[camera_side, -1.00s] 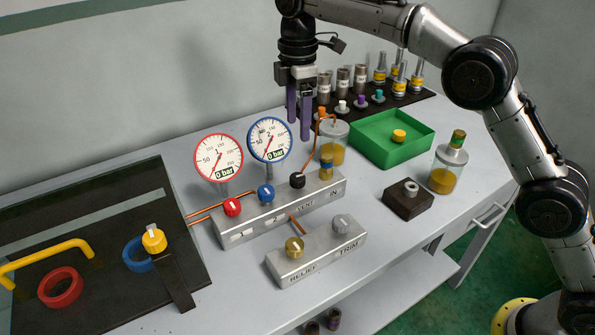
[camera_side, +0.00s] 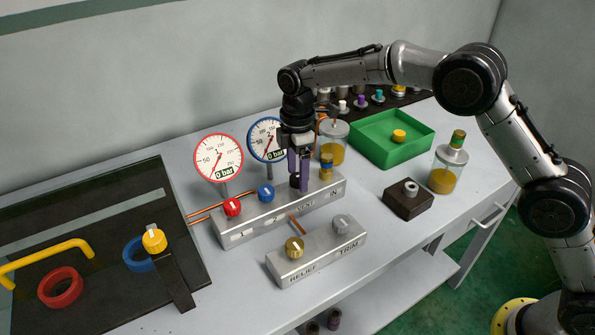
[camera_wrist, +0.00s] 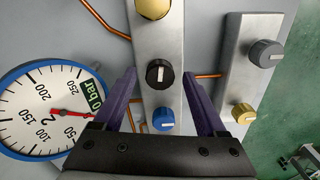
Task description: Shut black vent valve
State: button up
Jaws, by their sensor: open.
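The black vent knob (camera_wrist: 159,73) is on the upper grey manifold block (camera_side: 240,223); in the wrist view it has a white mark running roughly up and down the picture. My gripper (camera_side: 298,186) is open and points down at this knob. In the wrist view its purple fingers (camera_wrist: 159,76) stand on either side of the knob, with visible gaps. In the side view the fingers mostly hide the knob, so their exact height around it is hard to tell.
Red (camera_side: 232,207) and blue (camera_side: 266,193) knobs sit left of the black one. Two gauges, red-rimmed (camera_side: 218,158) and blue-rimmed (camera_side: 264,139), stand behind, both reading 0 bar. The lower block has brass (camera_side: 294,247) and grey (camera_side: 341,223) knobs. A green tray (camera_side: 368,154) is at right.

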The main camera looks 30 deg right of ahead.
grip_shut()
dwell(0.4)
jog(key=shift+m, duration=0.3)
jog(key=m, duration=0.3)
jog(key=shift+m, duration=0.4)
jog(key=m, duration=0.3)
jog(key=shift+m, duration=0.3)
jog(key=m, duration=0.4)
jog(key=shift+m, duration=2)
